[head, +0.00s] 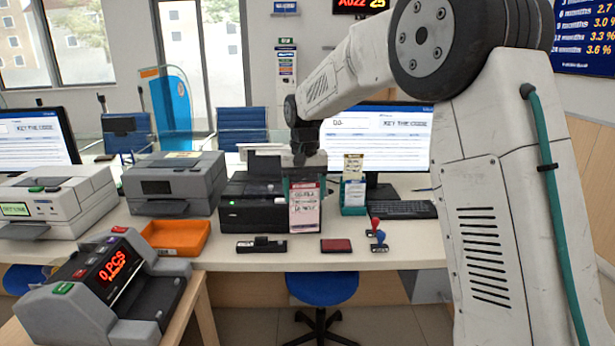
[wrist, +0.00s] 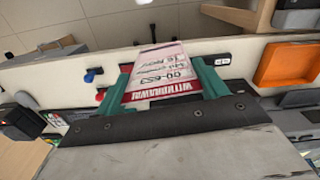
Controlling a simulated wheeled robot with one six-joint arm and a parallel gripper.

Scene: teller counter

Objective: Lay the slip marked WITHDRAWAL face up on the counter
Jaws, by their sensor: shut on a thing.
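The WITHDRAWAL slip (head: 305,208) hangs roughly upright from my gripper (head: 304,184), in front of the black printer in the head view. In the wrist view the slip (wrist: 158,76) shows a red band reading WITHDRAWAL and handwritten lines, upside down. My gripper (wrist: 162,84) has its green fingers shut on the slip's edges. The slip is above the counter (head: 300,262); its exact height is hard to tell.
A teal holder with slips (head: 354,196) stands right of the slip. The front right counter is clear.

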